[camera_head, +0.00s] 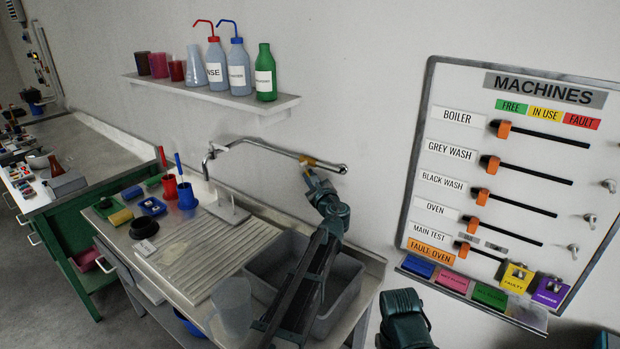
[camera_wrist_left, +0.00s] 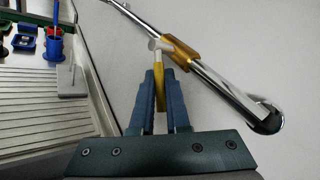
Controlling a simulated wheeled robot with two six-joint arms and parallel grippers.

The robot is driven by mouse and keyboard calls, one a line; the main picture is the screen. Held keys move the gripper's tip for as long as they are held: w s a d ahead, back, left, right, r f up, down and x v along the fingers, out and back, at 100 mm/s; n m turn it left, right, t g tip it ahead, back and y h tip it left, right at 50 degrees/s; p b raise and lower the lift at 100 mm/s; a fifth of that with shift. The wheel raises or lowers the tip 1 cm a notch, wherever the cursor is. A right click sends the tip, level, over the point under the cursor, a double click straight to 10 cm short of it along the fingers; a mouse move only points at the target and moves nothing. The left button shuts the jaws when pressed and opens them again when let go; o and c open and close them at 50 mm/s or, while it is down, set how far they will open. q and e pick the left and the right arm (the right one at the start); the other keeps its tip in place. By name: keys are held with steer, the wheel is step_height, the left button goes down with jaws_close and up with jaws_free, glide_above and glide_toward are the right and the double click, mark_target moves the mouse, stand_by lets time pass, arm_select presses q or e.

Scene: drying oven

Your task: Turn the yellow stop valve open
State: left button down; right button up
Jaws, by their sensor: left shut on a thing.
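The yellow stop valve (camera_head: 308,162) sits on the chrome pipe of the wall tap above the sink. In the left wrist view its yellow body (camera_wrist_left: 180,52) wraps the pipe, and its yellow lever (camera_wrist_left: 160,88) hangs down between my fingers. My left gripper (camera_head: 313,180) reaches up over the sink and is shut on the lever; the two blue fingers stand on either side of it in the left wrist view (camera_wrist_left: 164,88). A dark teal part of my right arm shows at the bottom, but its gripper fingers do not show.
The grey sink basin (camera_head: 345,283) lies below my left arm, with a ribbed drainboard (camera_head: 195,260) to its left. A wall shelf (camera_head: 215,97) with bottles is above. A clear beaker (camera_head: 233,303) stands near the basin. The machines board (camera_head: 440,85) hangs at right.

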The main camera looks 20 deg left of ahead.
stand_by(0.8)
arm_select(q)
steer(key=r+n+g+h+p, duration=0.1)
steer(key=p, duration=0.4)
steer(key=r+n+g+h+p, duration=0.1)
steer(key=g+h+p, duration=0.1)
steer(key=p, duration=0.2)
steer(key=shift+s+d+r+p, duration=0.15)
steer(key=shift+s+d+p, duration=0.05)
steer(key=shift+d+p, duration=0.2)
steer(key=shift+d+n+p, duration=0.1)
steer(key=shift+n+p, duration=0.3)
steer(key=shift+f, duration=0.2)
steer(key=c, duration=1.2)
jaws_free()
